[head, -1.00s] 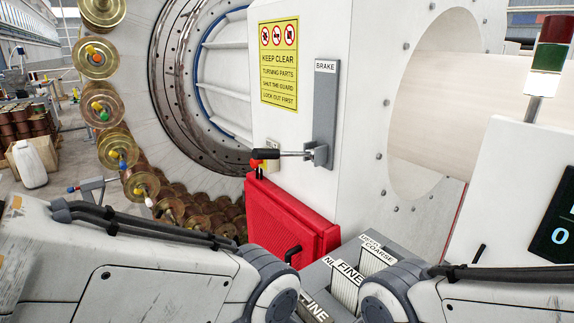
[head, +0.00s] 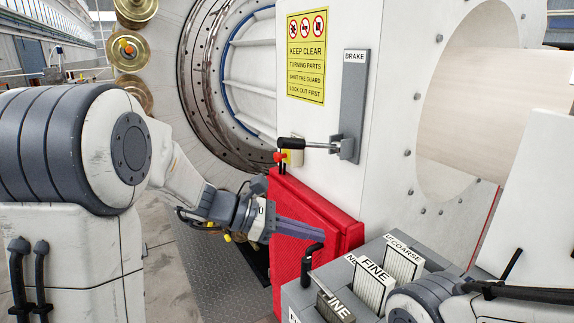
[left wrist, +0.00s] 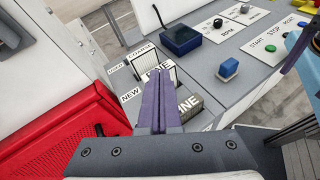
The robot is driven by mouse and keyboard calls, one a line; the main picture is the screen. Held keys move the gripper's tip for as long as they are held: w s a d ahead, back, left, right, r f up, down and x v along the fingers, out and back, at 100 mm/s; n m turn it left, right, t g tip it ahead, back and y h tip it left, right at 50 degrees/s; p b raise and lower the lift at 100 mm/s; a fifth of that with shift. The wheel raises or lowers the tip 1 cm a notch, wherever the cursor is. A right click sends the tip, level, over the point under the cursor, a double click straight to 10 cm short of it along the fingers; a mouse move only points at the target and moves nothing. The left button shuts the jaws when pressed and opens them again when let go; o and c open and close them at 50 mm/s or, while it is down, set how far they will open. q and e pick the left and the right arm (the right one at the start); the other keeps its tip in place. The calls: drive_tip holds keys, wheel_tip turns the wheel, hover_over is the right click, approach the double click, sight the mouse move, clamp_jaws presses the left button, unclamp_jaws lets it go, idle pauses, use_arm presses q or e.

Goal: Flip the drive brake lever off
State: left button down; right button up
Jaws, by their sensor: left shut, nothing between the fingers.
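The brake lever (head: 308,144) has a black grip and a metal shaft, and it lies roughly level, pointing left from its grey bracket. The bracket sits at the lower end of a grey plate (head: 354,100) labelled BRAKE on the white housing. My left gripper (head: 321,236) is shut and empty, in front of the red guard box and below the lever, apart from it. In the left wrist view its closed fingers (left wrist: 159,104) point toward the labelled blocks; the lever does not show there.
The red guard box (head: 296,205) with a black handle (head: 311,262) stands below the lever. A small red knob (head: 280,157) is near the lever's grip. Blocks marked FINE (head: 371,278) stand at front right. The wrist view shows a console with buttons (left wrist: 228,68).

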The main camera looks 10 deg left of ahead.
use_arm(q)
drive_tip(key=w+a+r+n+t, duration=0.2)
drive_tip(key=w+a+n+t, duration=0.2)
drive_tip(key=a, duration=0.4)
drive_tip(key=w+a+r+n+t+y, duration=0.1)
drive_tip(key=w+a+r+n+t, duration=0.1)
drive_tip(key=w+a+n+t, duration=0.3)
drive_tip(key=a, duration=0.4)
drive_tip(key=shift+n+b, duration=0.3)
drive_tip(key=shift+b, duration=0.1)
drive_tip(key=shift+r, duration=0.1)
drive_tip(key=w+d+r+p, duration=0.4)
drive_tip(key=w+d+p, duration=0.1)
drive_tip(key=w, duration=0.3)
drive_tip(key=shift+w+d+p, duration=0.3)
drive_tip(key=shift+d, duration=0.6)
